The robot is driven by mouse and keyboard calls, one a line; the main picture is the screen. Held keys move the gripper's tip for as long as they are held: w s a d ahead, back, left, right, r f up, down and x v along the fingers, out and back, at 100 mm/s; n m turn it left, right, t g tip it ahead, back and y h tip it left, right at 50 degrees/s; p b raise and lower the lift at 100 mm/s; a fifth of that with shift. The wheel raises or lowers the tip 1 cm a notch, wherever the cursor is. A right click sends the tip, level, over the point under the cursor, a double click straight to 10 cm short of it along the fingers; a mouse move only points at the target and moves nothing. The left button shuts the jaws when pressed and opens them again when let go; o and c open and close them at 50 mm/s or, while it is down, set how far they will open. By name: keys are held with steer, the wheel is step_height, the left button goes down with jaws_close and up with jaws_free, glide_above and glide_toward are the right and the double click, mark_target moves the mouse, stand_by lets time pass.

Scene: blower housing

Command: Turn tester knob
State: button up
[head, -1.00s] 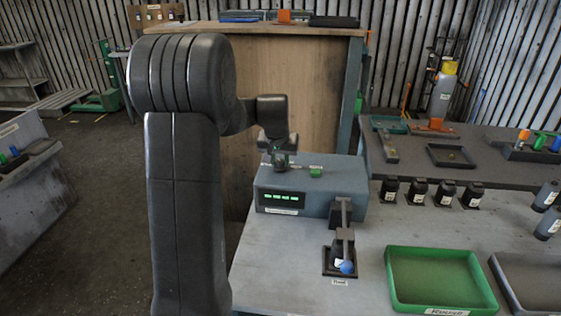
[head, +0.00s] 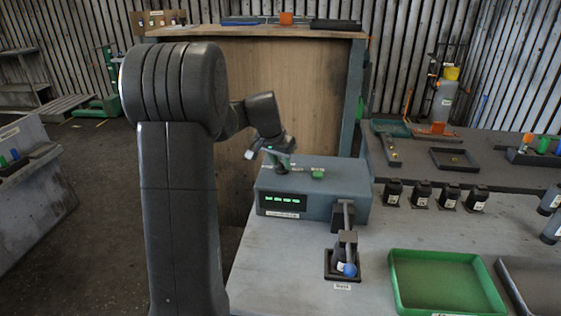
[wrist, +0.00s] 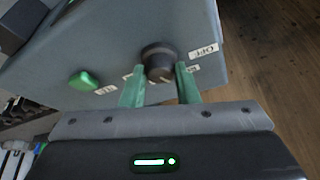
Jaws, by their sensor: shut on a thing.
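The tester (head: 340,190) is a grey-blue box with a lit green display (head: 282,199), standing on the bench. Its dark round knob (wrist: 160,60) is on the top face, with an "OFF" label beside it in the wrist view. My gripper (wrist: 160,84) is shut on the knob, with one green finger on each side of it. In the head view my gripper (head: 277,160) is over the left part of the tester's top, and the knob is mostly hidden there. A green button (wrist: 85,80) is on the same face; it also shows in the head view (head: 317,174).
A fixture with a blue ball-ended lever (head: 349,269) stands in front of the tester. A green tray (head: 446,281) is to its right. Several black cylinders (head: 420,193) stand in a row behind the tray. Bare bench lies left of the fixture.

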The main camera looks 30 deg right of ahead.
steer(key=o, duration=1)
steer(key=shift+c, duration=0.2)
steer(key=v, duration=1.3)
steer(key=shift+r+b, duration=0.4)
steer(key=shift+s+a, duration=0.1)
steer(key=shift+a, duration=0.05)
steer(key=x, duration=1.4)
steer(key=shift+p, duration=0.4)
